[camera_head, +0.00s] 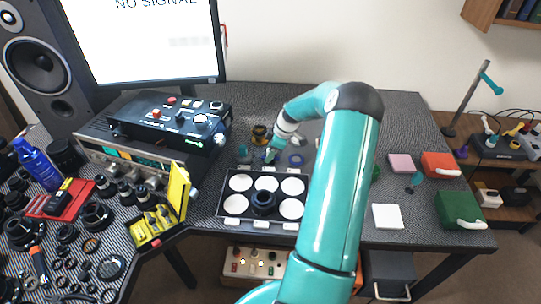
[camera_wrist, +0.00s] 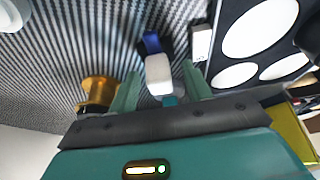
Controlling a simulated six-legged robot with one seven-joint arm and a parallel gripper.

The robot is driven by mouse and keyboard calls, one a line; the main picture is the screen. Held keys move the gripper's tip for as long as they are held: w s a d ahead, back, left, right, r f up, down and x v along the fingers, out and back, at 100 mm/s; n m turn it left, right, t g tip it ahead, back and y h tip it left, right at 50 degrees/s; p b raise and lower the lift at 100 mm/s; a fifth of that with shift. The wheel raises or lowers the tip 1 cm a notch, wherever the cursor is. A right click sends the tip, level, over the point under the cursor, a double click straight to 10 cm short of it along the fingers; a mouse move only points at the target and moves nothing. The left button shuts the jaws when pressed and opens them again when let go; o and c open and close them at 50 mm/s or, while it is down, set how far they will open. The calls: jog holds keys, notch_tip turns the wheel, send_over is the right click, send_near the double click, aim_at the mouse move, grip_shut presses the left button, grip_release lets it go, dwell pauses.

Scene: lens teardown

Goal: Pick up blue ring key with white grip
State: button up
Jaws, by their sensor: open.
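The blue ring key with white grip (camera_wrist: 158,75) lies on the striped mat in the wrist view. Its white grip is between the two fingers of my gripper (camera_wrist: 160,88), and a blue part shows just beyond it. The fingers stand apart with room on both sides of the grip. In the head view my gripper (camera_head: 270,156) is low over the table behind the lens tray. There the key is too small and too covered by the gripper to make out.
The black tray (camera_head: 226,203) with white discs lies just in front of my gripper; its edge is at the right in the wrist view. A brass-coloured part (camera_wrist: 97,90) stands close on the other side.

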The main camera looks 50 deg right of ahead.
jog(key=c, duration=1.1)
jog(key=shift+o, duration=0.2)
grip_shut()
jog(key=shift+r, duration=0.55)
notch_tip(320, 180, up, 2)
jog(key=shift+r, duration=0.1)
jog(key=s+a+r, duration=0.9)
jog(key=s, duration=0.1)
jog(key=shift+a+r, duration=0.3)
jog(key=shift+r, duration=0.05)
jog(key=shift+s, duration=0.1)
